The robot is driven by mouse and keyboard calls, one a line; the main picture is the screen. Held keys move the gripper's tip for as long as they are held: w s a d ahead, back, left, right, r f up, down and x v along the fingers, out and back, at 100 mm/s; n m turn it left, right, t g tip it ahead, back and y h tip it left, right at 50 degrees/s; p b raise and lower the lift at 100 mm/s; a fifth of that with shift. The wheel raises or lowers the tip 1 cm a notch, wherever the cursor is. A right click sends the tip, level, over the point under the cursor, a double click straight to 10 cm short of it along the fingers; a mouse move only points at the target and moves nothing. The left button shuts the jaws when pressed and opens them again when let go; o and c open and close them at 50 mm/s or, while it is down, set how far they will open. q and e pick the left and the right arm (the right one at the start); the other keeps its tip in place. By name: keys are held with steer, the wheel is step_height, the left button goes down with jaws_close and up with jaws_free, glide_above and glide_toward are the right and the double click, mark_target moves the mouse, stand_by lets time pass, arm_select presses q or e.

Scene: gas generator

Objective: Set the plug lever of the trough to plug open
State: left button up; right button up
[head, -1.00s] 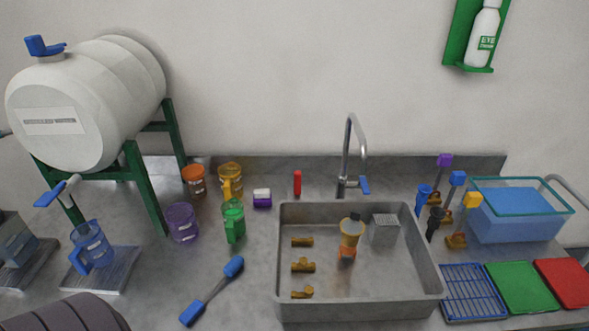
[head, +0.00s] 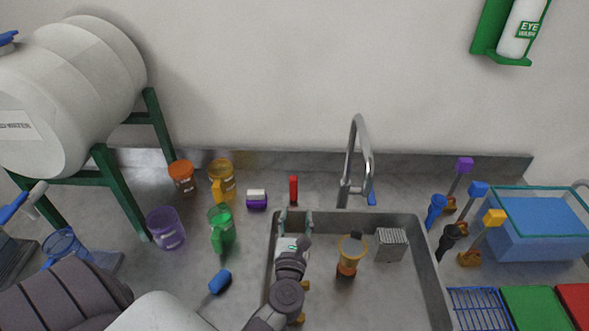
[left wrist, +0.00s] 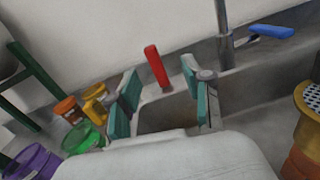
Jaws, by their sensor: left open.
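The red lever (head: 293,188) stands upright on the counter just behind the back left rim of the grey metal trough (head: 434,275). It also shows in the left wrist view (left wrist: 157,67), beyond and between my fingers. My left gripper (head: 296,224) is open and empty, with teal finger pads, over the back left part of the trough. It is a little in front of the red lever and apart from it. The gripper and arm hide the trough's left part and most brass fittings there. My right gripper is not in view.
The faucet (head: 357,165) with a blue handle (head: 371,198) rises right of the lever. A purple-and-white block (head: 256,199) and yellow (head: 222,181) and green (head: 221,229) mugs stand to its left.

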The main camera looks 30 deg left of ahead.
mark_target(293, 183)
arm_select(q)
steer(key=shift+n+g+y, duration=0.4)
steer(key=shift+n+y, duration=0.1)
steer(key=shift+n, duration=0.4)
steer(key=x, duration=0.2)
steer(key=p+x, duration=0.1)
steer(key=x, duration=0.1)
steer(key=a+p+x, duration=0.1)
steer(key=x, duration=0.1)
steer(key=shift+s+a, duration=0.1)
steer(key=p+x, duration=0.1)
steer(key=x, duration=0.5)
steer(key=shift+f, duration=0.15)
steer(key=shift+w+a, duration=0.25)
steer(key=shift+w, duration=0.3)
steer(key=c, duration=0.9)
jaws_close()
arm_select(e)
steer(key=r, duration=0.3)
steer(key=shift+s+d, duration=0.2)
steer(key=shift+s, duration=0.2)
arm_select(q)
steer(key=shift+f, duration=0.1)
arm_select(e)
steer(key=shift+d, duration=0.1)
